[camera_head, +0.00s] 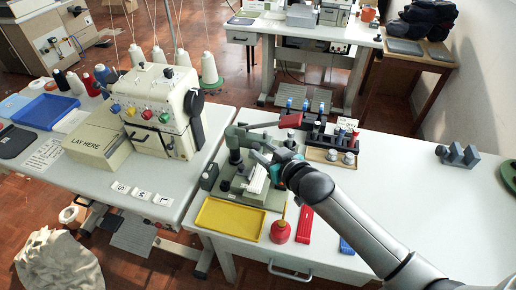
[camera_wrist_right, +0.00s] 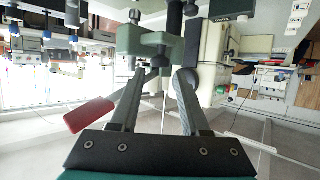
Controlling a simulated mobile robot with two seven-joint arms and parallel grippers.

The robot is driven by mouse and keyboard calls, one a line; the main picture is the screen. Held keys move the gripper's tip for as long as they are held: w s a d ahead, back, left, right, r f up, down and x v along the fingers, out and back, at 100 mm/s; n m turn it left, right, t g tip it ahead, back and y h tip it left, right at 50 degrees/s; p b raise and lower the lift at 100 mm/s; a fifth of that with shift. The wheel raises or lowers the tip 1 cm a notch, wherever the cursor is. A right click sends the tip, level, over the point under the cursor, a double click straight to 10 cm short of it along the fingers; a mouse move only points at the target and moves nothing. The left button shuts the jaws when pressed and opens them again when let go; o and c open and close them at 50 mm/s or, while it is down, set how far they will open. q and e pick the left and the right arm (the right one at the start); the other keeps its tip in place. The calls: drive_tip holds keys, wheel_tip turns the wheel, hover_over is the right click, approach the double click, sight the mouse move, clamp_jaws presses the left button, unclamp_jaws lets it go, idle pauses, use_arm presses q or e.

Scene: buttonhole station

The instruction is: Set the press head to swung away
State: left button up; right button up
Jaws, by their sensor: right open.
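The grey-green press (camera_head: 240,157) stands at the back left of the right-hand white table, its head at the top of the post. A lever with a red handle (camera_head: 290,121) reaches from it to the right. In the right wrist view the press's green block (camera_wrist_right: 155,42) is just beyond my fingertips, and the red handle (camera_wrist_right: 88,115) shows to the left, beyond the left finger. My right gripper (camera_head: 262,159) is at the press, below the lever. In the wrist view my right gripper (camera_wrist_right: 158,80) is open with nothing clearly between its fingers. Contact cannot be told. My left gripper is not in view.
A sewing machine (camera_head: 160,108) is on the left table. The right side of my table is mostly clear.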

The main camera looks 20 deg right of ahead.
sight(256, 146)
drive_tip(key=shift+b+x, duration=0.3)
drive_tip(key=shift+x, duration=1.55)
clamp_jaws()
